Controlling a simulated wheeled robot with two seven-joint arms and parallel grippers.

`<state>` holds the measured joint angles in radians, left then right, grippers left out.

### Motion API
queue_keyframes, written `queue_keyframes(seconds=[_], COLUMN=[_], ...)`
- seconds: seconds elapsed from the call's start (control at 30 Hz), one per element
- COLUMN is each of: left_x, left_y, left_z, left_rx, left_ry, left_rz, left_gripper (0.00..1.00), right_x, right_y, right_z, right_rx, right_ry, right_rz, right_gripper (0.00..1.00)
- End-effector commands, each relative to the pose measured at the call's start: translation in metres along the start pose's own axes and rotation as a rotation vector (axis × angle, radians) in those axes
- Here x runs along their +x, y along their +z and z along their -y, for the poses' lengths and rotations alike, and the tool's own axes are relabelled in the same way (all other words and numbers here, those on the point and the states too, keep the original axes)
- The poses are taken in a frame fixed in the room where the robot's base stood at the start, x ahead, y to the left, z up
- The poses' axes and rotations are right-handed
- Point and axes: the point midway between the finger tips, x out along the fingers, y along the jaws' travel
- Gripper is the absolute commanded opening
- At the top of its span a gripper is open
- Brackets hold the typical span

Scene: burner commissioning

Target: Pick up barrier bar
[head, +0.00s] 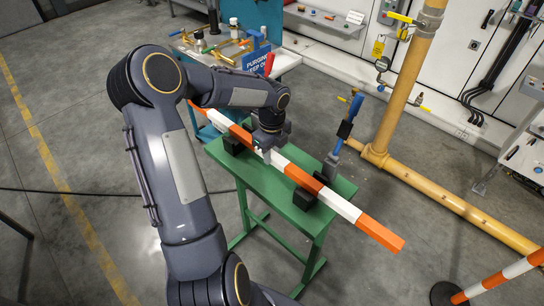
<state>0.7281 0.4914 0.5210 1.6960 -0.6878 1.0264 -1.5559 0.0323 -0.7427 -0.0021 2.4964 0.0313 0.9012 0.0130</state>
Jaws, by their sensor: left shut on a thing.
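The barrier bar (346,210) is a long orange and white striped bar. It lies across black holders on a green stand (253,178), running from the upper left to the lower right. Its lower right end sticks out past the stand. My left gripper (267,148) is above the stand and shut on the bar, left of its middle. The fingertips are partly hidden by the gripper body, and I cannot tell whether the bar is clear of the holders. My right gripper is not in view.
A blue-handled tool (348,122) stands at the stand's right edge. A yellow pipe (410,85) rises behind it, and another runs along the floor to the right. A striped post (500,278) on a black base is at lower right. A cluttered blue bench (283,62) stands behind.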

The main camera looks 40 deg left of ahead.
Motion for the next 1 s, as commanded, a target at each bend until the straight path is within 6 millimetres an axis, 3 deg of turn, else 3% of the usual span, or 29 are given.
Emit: queue_keyframes(seconds=[0.43,0.67,1.0], left_x=[-0.005,-0.032,-0.098], left_y=[0.000,0.001,-0.067], left_z=[0.001,0.001,0.011], left_rx=[0.000,-0.002,0.009], left_ry=[-0.003,-0.006,-0.006], left_rz=[0.001,0.003,0.000], left_gripper=[0.00,0.00,0.00], right_x=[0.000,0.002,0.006], right_y=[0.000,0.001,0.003], right_z=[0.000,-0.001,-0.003], right_rx=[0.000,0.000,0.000], right_ry=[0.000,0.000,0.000], right_rz=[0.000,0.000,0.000], right_gripper=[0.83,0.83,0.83])
